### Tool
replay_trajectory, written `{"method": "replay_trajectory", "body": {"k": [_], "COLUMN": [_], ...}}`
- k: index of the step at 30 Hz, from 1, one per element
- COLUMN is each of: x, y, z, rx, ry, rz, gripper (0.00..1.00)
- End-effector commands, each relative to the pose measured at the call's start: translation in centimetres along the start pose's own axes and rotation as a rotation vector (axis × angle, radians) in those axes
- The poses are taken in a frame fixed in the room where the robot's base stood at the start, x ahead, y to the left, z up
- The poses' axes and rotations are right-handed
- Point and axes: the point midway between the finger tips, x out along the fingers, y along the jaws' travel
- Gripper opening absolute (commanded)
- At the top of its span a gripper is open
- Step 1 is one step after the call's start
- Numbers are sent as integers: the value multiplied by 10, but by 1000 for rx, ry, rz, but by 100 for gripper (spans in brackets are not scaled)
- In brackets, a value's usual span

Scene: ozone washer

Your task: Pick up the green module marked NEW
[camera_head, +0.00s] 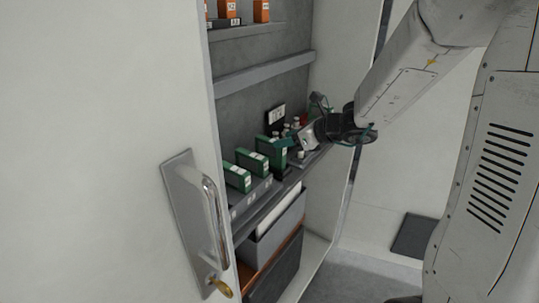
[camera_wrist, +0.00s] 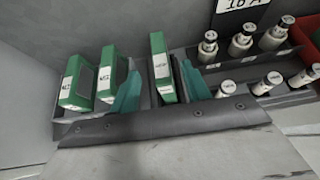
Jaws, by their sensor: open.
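Three green modules with white labels stand in a row: a left one (camera_wrist: 78,85), a middle one (camera_wrist: 112,75) and a right one (camera_wrist: 161,70). The labels are too small to read with certainty, so I cannot tell which says NEW. My gripper (camera_wrist: 160,76) is open, with its teal fingers on either side of the right module. Contact is not visible. In the head view, the left module (camera_head: 237,177) and middle module (camera_head: 252,162) are clear, while my gripper (camera_head: 284,145) is at the right module (camera_head: 263,146) and partly hides it.
Small white-labelled cylinders (camera_wrist: 241,42) stand in a rack right of the modules, near a red bin (camera_wrist: 308,35). The cabinet door (camera_head: 110,150) with its handle (camera_head: 212,215) is at the left. Orange boxes (camera_head: 228,9) sit on the shelf above; a grey bin (camera_head: 275,237) is below.

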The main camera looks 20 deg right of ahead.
Motion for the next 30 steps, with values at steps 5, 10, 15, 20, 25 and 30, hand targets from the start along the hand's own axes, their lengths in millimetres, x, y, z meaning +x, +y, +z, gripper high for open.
{"method": "replay_trajectory", "body": {"k": [5, 10, 15, 20, 25, 30], "x": [22, 47, 66, 69, 69, 69], "y": [2, 1, 0, 0, 0, 0], "z": [1, 2, 3, 3, 3, 3], "rx": [-3, -4, -7, -6, -7, -7], "ry": [0, 1, 0, 0, 0, 0], "rz": [5, 7, 6, 4, 4, 4], "gripper": [47, 47, 47, 47, 31, 0]}}
